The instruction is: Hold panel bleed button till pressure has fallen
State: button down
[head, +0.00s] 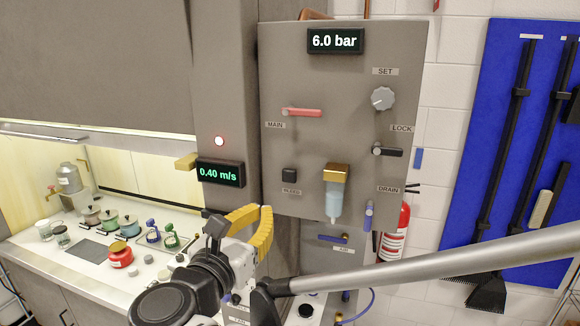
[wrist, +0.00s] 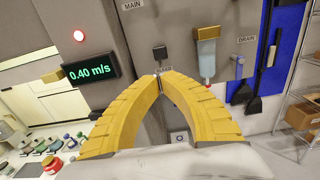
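The panel (head: 345,130) is grey, and its display (head: 336,41) reads 6.0 bar. My gripper (head: 264,211) has yellow curved fingers and is below and left of the button in the head view. In the wrist view its fingertips (wrist: 160,76) meet, with nothing seen between them. The tips appear apart from the button; the exact distance is hard to tell.
The panel also carries a red MAIN lever (head: 302,112), a SET knob (head: 383,98), a LOCK lever (head: 388,151), a filter bowl (head: 334,204) and a blue DRAIN lever (head: 369,214). A 0.40 m/s display (head: 219,174) is at left. Jars crowd the counter (head: 60,258).

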aim_at(286, 179)
jog(key=shift+a+r, duration=0.1)
jog(key=shift+a, duration=0.1)
jog(key=shift+w, duration=0.1)
jog(key=p+x, duration=0.2)
jog(key=x, duration=1.1)
jog(key=shift+w+d, duration=0.15)
jog(key=shift+w, duration=0.25)
